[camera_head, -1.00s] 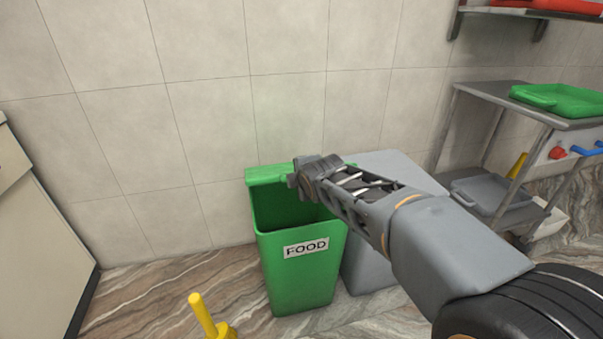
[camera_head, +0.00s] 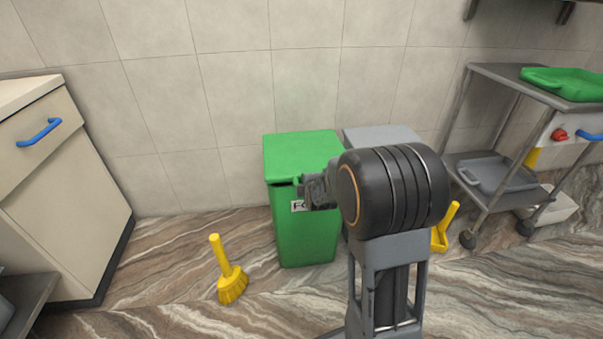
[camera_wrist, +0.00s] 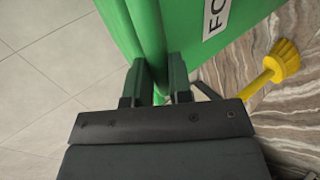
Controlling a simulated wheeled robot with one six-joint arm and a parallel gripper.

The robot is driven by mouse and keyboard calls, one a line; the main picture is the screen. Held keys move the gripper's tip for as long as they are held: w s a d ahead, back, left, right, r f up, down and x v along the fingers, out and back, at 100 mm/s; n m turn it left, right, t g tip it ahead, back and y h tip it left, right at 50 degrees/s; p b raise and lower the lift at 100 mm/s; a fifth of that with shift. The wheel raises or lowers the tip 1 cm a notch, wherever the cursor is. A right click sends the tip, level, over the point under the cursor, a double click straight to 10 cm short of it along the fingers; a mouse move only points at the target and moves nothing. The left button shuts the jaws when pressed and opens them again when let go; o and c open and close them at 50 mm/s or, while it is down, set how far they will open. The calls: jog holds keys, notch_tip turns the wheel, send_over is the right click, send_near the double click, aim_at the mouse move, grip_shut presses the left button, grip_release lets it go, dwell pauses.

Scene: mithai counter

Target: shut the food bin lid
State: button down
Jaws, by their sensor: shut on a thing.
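The green food bin (camera_head: 308,240) stands on the floor against the wall, its FOOD label partly hidden by my gripper. Its green lid (camera_head: 303,150) lies over the bin's top, with a thin dark gap under its front left edge. My gripper (camera_head: 303,188) is at the lid's front edge. In the wrist view my gripper (camera_wrist: 157,82) has its two dark fingers on either side of the green lid edge (camera_wrist: 146,30), shut on it. The bin's front and part of the label (camera_wrist: 213,14) show beside it.
A grey-lidded bin (camera_head: 380,136) stands right of the food bin, mostly behind my arm. A metal trolley (camera_head: 490,140) is at right, a cabinet (camera_head: 60,190) at left.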

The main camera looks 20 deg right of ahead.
jog(key=f+b, duration=0.1)
jog(key=f, duration=0.1)
jog(key=s+f+b, duration=0.1)
jog(key=f, duration=0.2)
jog(key=shift+d, duration=0.1)
dwell(0.3)
jog(key=c, duration=1)
grip_release()
jog(key=shift+c, duration=0.2)
jog(key=shift+r, duration=0.1)
